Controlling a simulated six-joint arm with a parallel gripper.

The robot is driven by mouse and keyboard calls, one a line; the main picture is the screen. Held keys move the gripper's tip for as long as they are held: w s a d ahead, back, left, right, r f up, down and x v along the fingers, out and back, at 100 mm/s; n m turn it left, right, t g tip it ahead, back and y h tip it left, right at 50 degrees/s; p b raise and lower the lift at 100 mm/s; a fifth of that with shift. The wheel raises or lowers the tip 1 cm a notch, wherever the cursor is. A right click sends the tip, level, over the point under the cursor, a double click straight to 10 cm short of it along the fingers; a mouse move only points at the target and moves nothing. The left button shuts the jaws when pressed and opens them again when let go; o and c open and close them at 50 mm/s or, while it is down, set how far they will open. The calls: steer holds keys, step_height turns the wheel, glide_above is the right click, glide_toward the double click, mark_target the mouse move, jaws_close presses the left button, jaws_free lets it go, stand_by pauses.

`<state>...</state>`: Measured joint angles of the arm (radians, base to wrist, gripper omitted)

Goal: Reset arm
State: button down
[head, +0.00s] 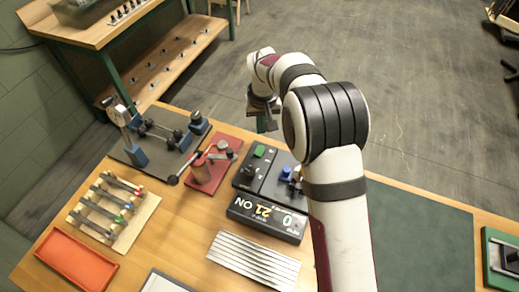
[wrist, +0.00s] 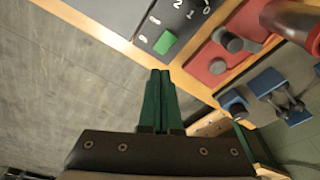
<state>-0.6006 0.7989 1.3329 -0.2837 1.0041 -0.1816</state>
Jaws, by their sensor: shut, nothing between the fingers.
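My arm reaches over the workbench toward its far edge. My gripper (head: 264,120) is at the far edge of the bench, beyond the black control panel, partly hidden by my wrist. In the wrist view its two green fingers (wrist: 160,78) are together with nothing between them. The control panel (head: 246,180) has a green block (head: 259,151) and a blue knob (head: 286,173); the green block also shows in the wrist view (wrist: 165,42). A red base plate (head: 205,178) with a grey post and a small dark arm (head: 221,156) stands left of the panel.
A dark fixture with blue blocks (head: 139,158), a wooden tool rack (head: 132,229), an orange tray (head: 77,258) and a ribbed plate (head: 254,262) fill the left side. A dark green mat (head: 425,235) at right looks clear.

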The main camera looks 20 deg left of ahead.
stand_by(0.3)
steer(key=s+d+r+m+g, duration=0.1)
steer(key=s+d+r+m, duration=0.3)
steer(key=s+d+r, duration=0.55)
steer(key=s+d+r+m, duration=0.35)
steer(key=s+d, duration=0.25)
steer(key=d, duration=0.6)
steer(key=s+d+f+m+y, duration=0.1)
steer(key=s+d+m, duration=0.3)
steer(key=s, duration=1.1)
steer(key=shift+d+f+g, duration=0.2)
steer(key=shift+g, duration=0.2)
steer(key=c, duration=1.6)
jaws_free()
